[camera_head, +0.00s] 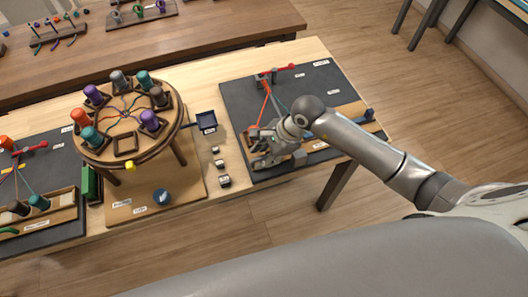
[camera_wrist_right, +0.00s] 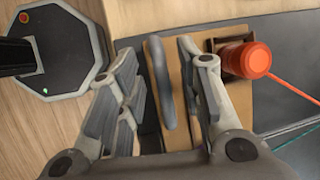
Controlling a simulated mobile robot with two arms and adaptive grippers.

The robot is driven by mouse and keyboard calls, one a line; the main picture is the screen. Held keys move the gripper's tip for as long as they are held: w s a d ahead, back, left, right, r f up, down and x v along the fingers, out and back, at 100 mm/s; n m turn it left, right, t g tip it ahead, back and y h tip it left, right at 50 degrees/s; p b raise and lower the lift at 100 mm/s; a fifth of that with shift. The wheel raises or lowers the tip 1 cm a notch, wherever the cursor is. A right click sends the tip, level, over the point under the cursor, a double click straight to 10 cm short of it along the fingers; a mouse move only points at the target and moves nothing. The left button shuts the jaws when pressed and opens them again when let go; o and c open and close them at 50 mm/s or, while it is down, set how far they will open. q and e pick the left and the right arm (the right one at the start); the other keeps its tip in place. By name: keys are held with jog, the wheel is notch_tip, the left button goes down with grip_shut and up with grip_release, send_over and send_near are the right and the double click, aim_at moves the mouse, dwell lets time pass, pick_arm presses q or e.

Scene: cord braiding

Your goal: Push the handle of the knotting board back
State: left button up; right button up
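A dark knotting board (camera_head: 238,95) lies at the right end of the light wooden table. A red handle (camera_head: 285,69) sits at its far edge, with a red cord and a grey cord running toward the near side. My right gripper (camera_head: 262,146) is low over the near left part of this board, well short of the red handle. In the right wrist view its fingers (camera_wrist_right: 157,58) are apart, with a grey-blue rounded strip (camera_wrist_right: 162,82) showing between them. I cannot tell if they touch it. An orange-red spool (camera_wrist_right: 247,60) stands beside the right finger. My left gripper is not in view.
A round braiding stand (camera_head: 125,113) with several coloured spools is left of the board. A small dark tray (camera_head: 206,121) and several small labelled blocks (camera_head: 219,164) lie between them. Another dark board (camera_head: 62,165) with a red handle (camera_head: 36,146) is far left.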

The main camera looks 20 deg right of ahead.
grip_shut()
dwell(0.3)
jog(key=w+b, duration=0.3)
jog(key=w, duration=0.1)
jog(key=shift+w+f, duration=0.2)
jog(key=shift+w+r+b, duration=0.1)
jog(key=shift+w+b, duration=0.15)
jog(key=shift+b, duration=0.1)
jog(key=shift+r, duration=0.2)
grip_release()
jog(key=shift+w+f, duration=0.1)
